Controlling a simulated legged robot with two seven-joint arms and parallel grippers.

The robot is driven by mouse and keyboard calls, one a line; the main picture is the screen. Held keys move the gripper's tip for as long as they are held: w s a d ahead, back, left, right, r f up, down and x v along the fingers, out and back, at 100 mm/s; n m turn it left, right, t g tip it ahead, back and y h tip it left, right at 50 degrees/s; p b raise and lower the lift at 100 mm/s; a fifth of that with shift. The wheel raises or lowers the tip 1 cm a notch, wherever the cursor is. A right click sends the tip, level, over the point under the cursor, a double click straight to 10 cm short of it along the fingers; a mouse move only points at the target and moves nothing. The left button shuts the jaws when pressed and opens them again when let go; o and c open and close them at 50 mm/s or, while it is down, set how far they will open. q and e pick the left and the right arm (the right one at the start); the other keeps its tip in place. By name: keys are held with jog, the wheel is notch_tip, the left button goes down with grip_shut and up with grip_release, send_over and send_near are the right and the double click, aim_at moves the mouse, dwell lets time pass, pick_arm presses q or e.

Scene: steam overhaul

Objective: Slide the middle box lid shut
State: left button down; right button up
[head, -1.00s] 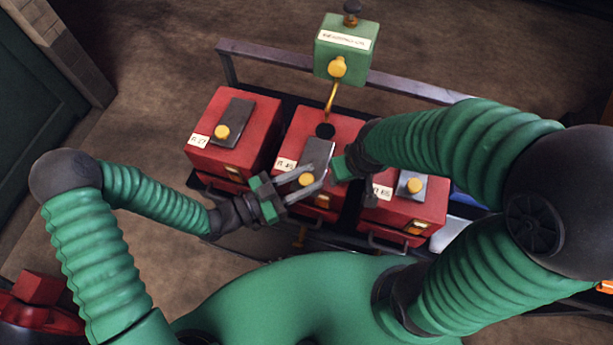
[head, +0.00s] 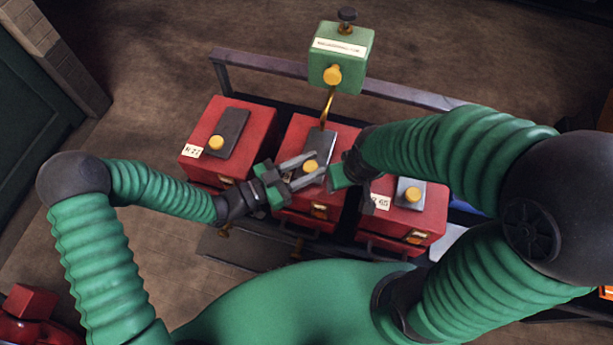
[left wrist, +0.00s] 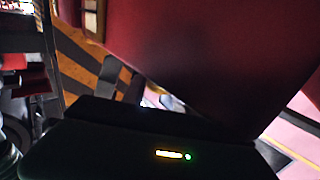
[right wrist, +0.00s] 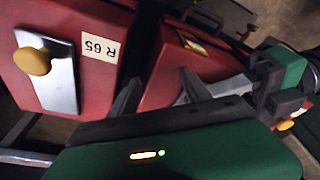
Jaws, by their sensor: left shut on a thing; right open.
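The middle red box (head: 285,140) stands between two similar boxes. Its dark sliding lid (head: 320,143) with a yellow knob (head: 310,166) lies on its top, and the round filler hole seen earlier no longer shows. My left gripper (head: 307,170) reaches in from the left, with its fingers closed on either side of the knob. Its wrist view shows mostly a blurred red box side (left wrist: 215,50). My right gripper (right wrist: 160,85) is open and empty, over the gap between the middle and right boxes. The middle box's label is hidden behind my left gripper.
The left red box (head: 257,138) has its dark lid and knob. The right red box (head: 425,220), labelled R 65, has a bright metal lid (right wrist: 62,85). A green oil reservoir (head: 341,60) with a bent brass pipe stands behind the middle box. A grey rail (head: 285,66) runs behind.

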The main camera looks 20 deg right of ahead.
pick_arm(q)
jog(key=shift+w+d, duration=0.2)
jog(key=shift+w, duration=0.25)
pick_arm(e)
jog(key=shift+w+d+f, duration=0.1)
jog(key=shift+w+d, duration=0.1)
pick_arm(q)
jog(key=shift+s+r, duration=0.15)
jog(key=shift+s, duration=0.05)
pick_arm(e)
jog(key=shift+s, duration=0.2)
pick_arm(q)
jog(key=c, duration=1.4)
grip_release()
jog(key=shift+w, duration=0.1)
jog(key=o, duration=0.4)
jog(key=shift+a, duration=0.1)
jog(key=shift+c, duration=0.2)
pick_arm(e)
jog(key=shift+w+a, duration=0.1)
jog(key=shift+w, duration=0.15)
jog(key=shift+s, duration=0.1)
pick_arm(q)
jog(key=shift+a+f, duration=0.2)
jog(key=shift+a, duration=0.1)
jog(key=s+a, duration=0.3)
jog(key=a, duration=1.3)
jog(key=shift+b, duration=0.35)
pick_arm(e)
jog(key=shift+f, duration=0.3)
